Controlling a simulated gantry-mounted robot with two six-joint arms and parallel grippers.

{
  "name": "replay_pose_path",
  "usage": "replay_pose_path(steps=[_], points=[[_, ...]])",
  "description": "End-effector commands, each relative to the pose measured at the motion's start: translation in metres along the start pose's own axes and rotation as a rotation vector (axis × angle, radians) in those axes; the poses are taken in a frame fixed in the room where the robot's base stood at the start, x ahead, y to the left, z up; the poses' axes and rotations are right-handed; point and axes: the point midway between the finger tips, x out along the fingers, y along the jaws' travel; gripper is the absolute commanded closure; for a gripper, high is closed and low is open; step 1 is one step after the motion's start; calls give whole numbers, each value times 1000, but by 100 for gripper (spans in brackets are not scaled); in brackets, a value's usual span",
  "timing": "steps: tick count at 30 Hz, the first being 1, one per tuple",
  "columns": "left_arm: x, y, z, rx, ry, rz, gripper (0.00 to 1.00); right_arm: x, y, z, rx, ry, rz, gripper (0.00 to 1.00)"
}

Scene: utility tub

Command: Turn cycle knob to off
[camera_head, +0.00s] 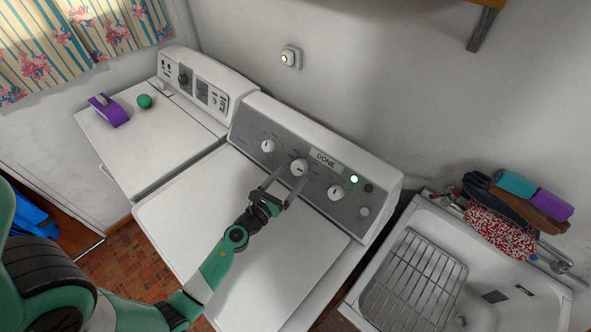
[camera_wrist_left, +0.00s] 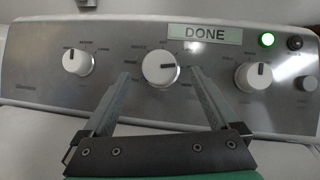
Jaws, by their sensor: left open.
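The large middle knob (camera_head: 299,168), which looks like the cycle knob, is white and round on the grey panel of the right-hand machine. My left gripper (camera_head: 289,178) is open and empty over the machine's lid, just in front of this knob. In the wrist view its fingertips (camera_wrist_left: 160,75) lie to either side of the knob, apparently short of it. My right gripper does not show.
Smaller white knobs (camera_head: 267,146) (camera_head: 336,192) flank the middle one. A DONE display (camera_head: 325,160) and a lit green light (camera_head: 354,179) sit on the panel. A second white machine (camera_head: 150,140) stands left, a sink with rack (camera_head: 412,282) right. The lid (camera_head: 190,220) is clear.

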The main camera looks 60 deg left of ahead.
Motion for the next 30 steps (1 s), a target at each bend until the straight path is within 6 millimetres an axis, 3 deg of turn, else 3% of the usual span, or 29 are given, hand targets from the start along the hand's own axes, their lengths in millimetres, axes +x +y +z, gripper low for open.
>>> replay_pose_path(steps=[3, 6, 16, 30], points=[[22, 0, -1, 2, -1, -1, 5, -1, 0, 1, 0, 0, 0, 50], [33, 0, 0, 2, 0, 0, 5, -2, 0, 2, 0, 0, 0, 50], [38, 0, 0, 1, 0, 0, 7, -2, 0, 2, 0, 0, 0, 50], [37, 0, 0, 1, 0, 1, 91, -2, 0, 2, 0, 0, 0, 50]])
